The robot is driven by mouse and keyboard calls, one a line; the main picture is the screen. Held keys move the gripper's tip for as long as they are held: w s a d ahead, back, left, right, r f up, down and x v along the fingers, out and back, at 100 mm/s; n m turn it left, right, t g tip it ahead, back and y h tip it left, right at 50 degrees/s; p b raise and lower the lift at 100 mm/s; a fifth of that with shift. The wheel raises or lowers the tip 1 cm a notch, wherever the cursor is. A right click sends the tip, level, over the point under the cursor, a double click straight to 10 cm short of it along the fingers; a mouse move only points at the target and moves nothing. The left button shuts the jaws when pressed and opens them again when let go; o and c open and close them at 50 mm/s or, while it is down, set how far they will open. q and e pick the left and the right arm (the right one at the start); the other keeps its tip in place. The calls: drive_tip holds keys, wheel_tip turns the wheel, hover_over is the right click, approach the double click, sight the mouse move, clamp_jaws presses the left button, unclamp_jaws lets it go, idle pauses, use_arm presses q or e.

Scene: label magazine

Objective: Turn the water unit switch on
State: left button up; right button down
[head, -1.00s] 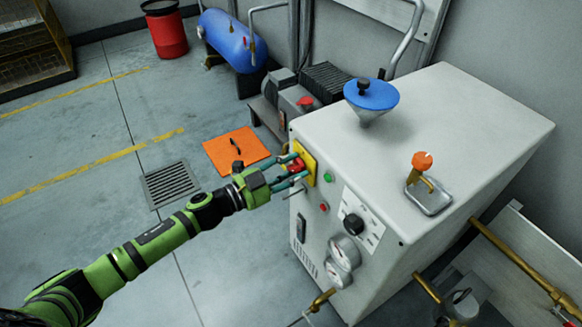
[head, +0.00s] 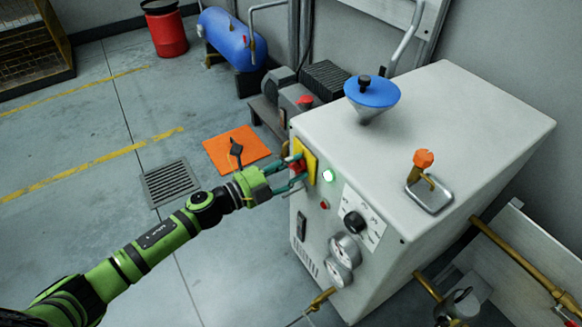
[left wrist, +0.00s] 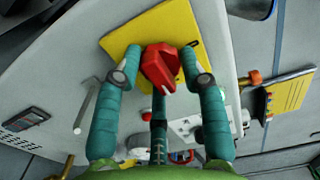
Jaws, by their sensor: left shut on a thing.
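The water unit is a white cabinet (head: 450,130). A yellow plate (head: 309,157) with a red rotary switch (head: 297,166) sits at the upper left of its front. My left gripper (head: 296,171) has its fingers closed around the red switch. In the left wrist view, the fingers (left wrist: 161,78) stand on both sides of the red switch (left wrist: 160,62), in front of the yellow plate (left wrist: 182,18). A green lamp (head: 328,175) beside the plate glows brightly. My right gripper is not in view.
The front also carries a small red button (head: 324,205), a black knob (head: 354,222) and two gauges (head: 345,249). A blue funnel (head: 372,92) and an orange-capped fitting (head: 424,159) are on top. A blue tank (head: 227,37) stands behind. The floor at left is open.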

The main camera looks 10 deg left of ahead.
use_arm(q)
drive_tip(key=shift+s+d+r, duration=0.15)
drive_tip(key=shift+d, duration=0.15)
drive_tip(key=o, duration=1.1)
drive_tip(key=shift+d, duration=0.1)
drive_tip(key=shift+o, duration=0.2)
drive_tip(key=shift+a, duration=0.3)
drive_tip(key=v, duration=1.1)
drive_tip(key=shift+s+a, duration=0.15)
drive_tip(key=shift+s, duration=0.2)
